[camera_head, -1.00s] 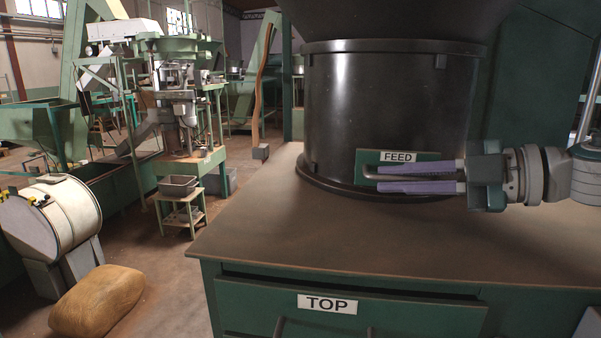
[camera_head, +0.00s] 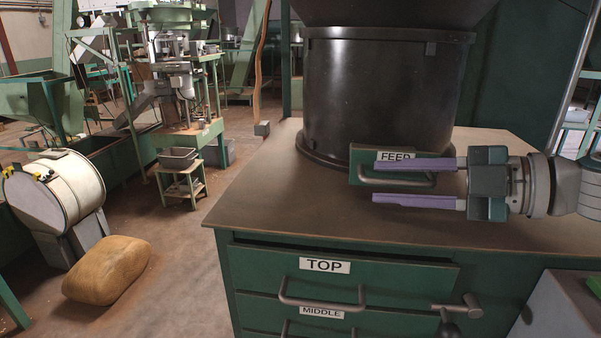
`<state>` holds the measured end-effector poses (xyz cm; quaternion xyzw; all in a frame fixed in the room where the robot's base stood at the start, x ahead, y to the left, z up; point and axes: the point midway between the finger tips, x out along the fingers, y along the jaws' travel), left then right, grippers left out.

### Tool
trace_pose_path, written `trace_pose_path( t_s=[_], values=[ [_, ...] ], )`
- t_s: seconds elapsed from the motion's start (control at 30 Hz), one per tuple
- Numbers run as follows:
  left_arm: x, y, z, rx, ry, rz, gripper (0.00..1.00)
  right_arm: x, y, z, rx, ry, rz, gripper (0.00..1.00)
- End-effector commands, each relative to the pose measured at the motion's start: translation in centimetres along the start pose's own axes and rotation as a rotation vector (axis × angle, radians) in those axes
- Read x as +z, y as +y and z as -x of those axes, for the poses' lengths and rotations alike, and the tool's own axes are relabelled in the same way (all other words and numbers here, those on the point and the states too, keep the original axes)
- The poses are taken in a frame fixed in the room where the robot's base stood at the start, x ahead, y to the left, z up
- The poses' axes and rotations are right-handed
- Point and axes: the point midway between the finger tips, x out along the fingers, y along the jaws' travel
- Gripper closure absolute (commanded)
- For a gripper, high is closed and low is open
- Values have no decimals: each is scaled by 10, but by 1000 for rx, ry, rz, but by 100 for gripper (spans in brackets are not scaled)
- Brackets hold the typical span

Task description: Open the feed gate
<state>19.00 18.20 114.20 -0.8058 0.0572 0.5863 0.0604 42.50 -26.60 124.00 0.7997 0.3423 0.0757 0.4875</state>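The feed gate is a green plate (camera_head: 356,160) with a white FEED label and a grey bar handle (camera_head: 390,182). It stands at the foot of the black hopper drum (camera_head: 375,95), out in front of the drum's base. My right gripper (camera_head: 375,181) comes in from the right with its two purple fingers spread apart. One finger crosses the label above the handle and the other lies below the handle. The gripper is open and holds nothing. Part of the plate is hidden behind the upper finger. My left gripper is not in view.
The drum stands on a brown countertop (camera_head: 270,195) over a green cabinet with drawers labelled TOP (camera_head: 325,265) and MIDDLE (camera_head: 321,311). The countertop's front left is clear.

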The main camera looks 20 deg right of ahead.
Motion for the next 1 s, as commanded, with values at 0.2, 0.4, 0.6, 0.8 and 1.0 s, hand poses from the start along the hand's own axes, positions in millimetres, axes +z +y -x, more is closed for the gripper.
trace_pose_path(
  t_s=[0.2,0.4,0.6,0.8,1.0],
  values=[
    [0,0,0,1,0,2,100,0,0,0,0,0,0,58],
    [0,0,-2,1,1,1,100,1,-1,8,-1,-2,-1,58],
    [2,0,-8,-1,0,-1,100,2,-3,39,-5,-3,-1,58],
    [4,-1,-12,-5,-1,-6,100,1,-3,72,-5,-2,-2,58],
    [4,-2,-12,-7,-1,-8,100,1,-1,93,-1,-2,-2,58]
  ],
)
